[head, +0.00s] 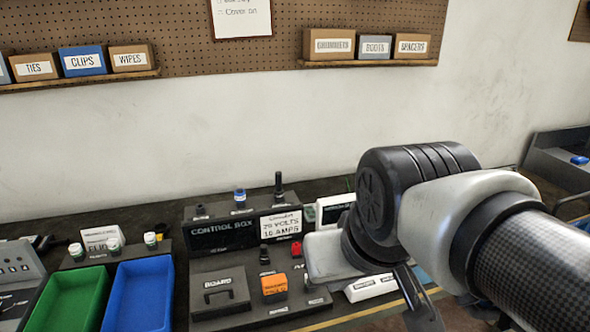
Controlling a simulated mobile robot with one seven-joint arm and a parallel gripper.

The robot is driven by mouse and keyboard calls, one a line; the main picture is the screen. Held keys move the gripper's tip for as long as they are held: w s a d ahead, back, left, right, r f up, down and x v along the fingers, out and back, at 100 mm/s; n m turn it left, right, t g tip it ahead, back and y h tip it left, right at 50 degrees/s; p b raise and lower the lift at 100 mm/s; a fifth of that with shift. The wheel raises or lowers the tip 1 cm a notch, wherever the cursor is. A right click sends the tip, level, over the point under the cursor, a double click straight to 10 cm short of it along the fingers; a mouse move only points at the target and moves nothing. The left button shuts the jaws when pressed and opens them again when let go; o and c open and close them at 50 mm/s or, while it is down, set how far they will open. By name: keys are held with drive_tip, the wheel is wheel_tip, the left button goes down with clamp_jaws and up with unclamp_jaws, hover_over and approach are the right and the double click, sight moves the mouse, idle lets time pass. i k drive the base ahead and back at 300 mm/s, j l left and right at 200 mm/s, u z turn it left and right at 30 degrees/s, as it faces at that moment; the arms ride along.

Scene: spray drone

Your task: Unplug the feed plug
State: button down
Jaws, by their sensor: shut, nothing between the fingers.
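The dark control box (222,234) stands on the bench at centre. A tall black plug-like piece (279,186) stands upright on its top, with a blue-capped piece (240,195) to its left. A shorter black piece (265,254) and a red piece (296,248) are on the lower front. I cannot tell which one is the feed plug; no label naming it is readable. My gripper (421,308) is partly in view at the lower right, shut and empty, right of the box. My wrist hides part of it and the area behind.
Green (68,298) and blue (139,295) bins stand left of the box. The sloped panel holds a board (220,291) and an orange block (274,288). White devices (371,287) lie partly behind my arm. Labelled boxes (82,61) sit on wall shelves.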

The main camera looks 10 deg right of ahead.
sight(296, 247)
drive_tip(key=k+z, duration=0.1)
drive_tip(key=z, duration=0.75)
drive_tip(key=l+u, duration=0.25)
drive_tip(key=l, duration=0.15)
drive_tip(key=l+u, duration=0.25)
drive_tip(key=l, duration=0.15)
drive_tip(key=i+l+u, duration=0.5)
drive_tip(key=i+l, duration=0.05)
drive_tip(key=i, duration=0.1)
